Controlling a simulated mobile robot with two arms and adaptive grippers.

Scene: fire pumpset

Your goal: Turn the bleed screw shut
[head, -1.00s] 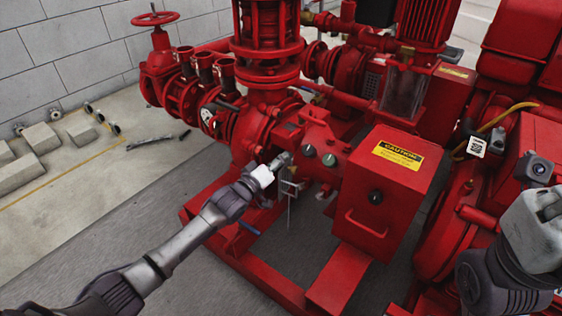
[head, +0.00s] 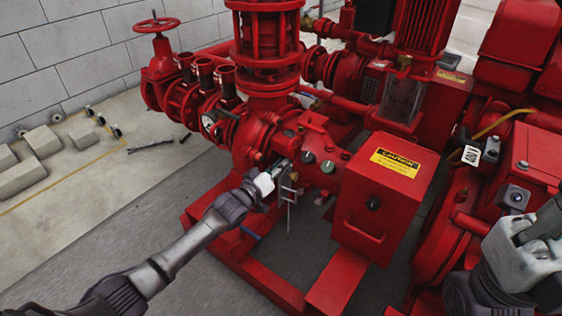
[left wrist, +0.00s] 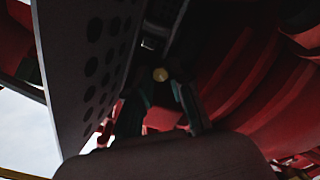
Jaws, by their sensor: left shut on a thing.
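My left gripper (head: 279,168) reaches in from the left, against the red pump casing (head: 262,135) just left of the caution box. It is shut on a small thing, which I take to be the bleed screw. In the left wrist view a small round brass-coloured end (left wrist: 161,74) shows between the dark fingers (left wrist: 160,105); the rest is in shadow or hidden. In the head view the fingers cover the screw. My right gripper (head: 530,245) is at the right edge, partly cut off, and its fingers cannot be made out.
A red box with a yellow caution label (head: 396,163) stands right of the left gripper. A thin metal bracket (head: 289,190) hangs close beside the fingers. A gauge (head: 209,122) and a red handwheel valve (head: 156,28) are further left.

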